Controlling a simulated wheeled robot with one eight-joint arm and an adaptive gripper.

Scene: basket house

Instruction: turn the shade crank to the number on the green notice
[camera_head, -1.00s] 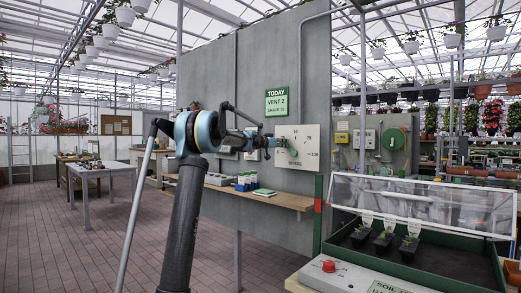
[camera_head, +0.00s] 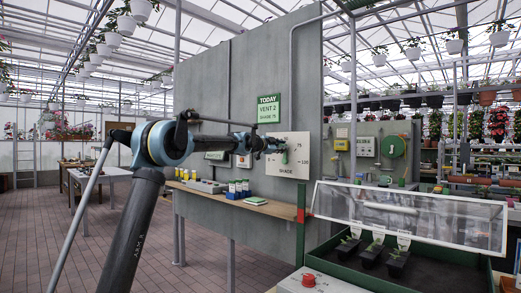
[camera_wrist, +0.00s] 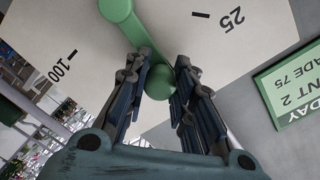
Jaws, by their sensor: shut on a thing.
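The green notice (camera_head: 268,108) on the grey wall reads TODAY, VENT 2, SHADE 75; its edge also shows in the wrist view (camera_wrist: 287,78). Below it is the white shade dial (camera_head: 300,168) with a green crank (camera_head: 284,158). In the wrist view the crank's hub (camera_wrist: 115,8) is at the top, and its arm runs down right to a round knob (camera_wrist: 160,84). My gripper (camera_wrist: 167,70) is shut on the knob, one finger on each side. The arm lies between the 25 and 100 marks; the marks between them are hidden.
A wooden shelf (camera_head: 230,205) with small boxes juts from the wall below the dial. A tray with a clear raised lid (camera_head: 405,215) and seedlings stands at the front right. Brick floor (camera_head: 45,225) is open on the left.

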